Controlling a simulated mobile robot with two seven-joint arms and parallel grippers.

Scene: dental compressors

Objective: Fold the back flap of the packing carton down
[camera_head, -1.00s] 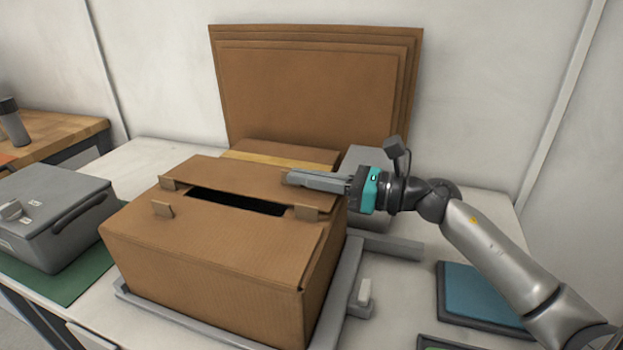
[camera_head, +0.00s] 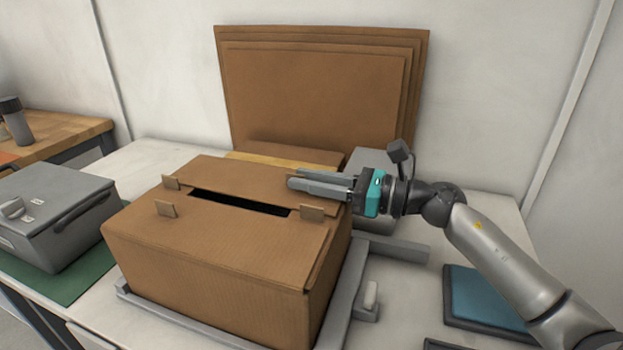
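The packing carton (camera_head: 215,275) stands on the table inside a grey frame. Its front flap (camera_head: 225,235) lies folded down over the top. Its back flap (camera_head: 240,182) also lies nearly flat, with a narrow dark slot left between the two. Small cardboard tabs stand up at both ends of the slot. My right gripper (camera_head: 290,185) reaches in from the right, with its fingers over the right end of the back flap. I cannot tell whether the fingers touch it. They look slightly apart, with nothing seen between them. My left gripper is out of view.
Large flat cardboard sheets (camera_head: 315,95) lean on the wall behind. A grey case (camera_head: 55,215) sits on a green mat at left. A grey box (camera_head: 375,165) stands behind the gripper. A blue pad (camera_head: 485,295) lies at right. A grey bar (camera_head: 395,248) runs beside the carton.

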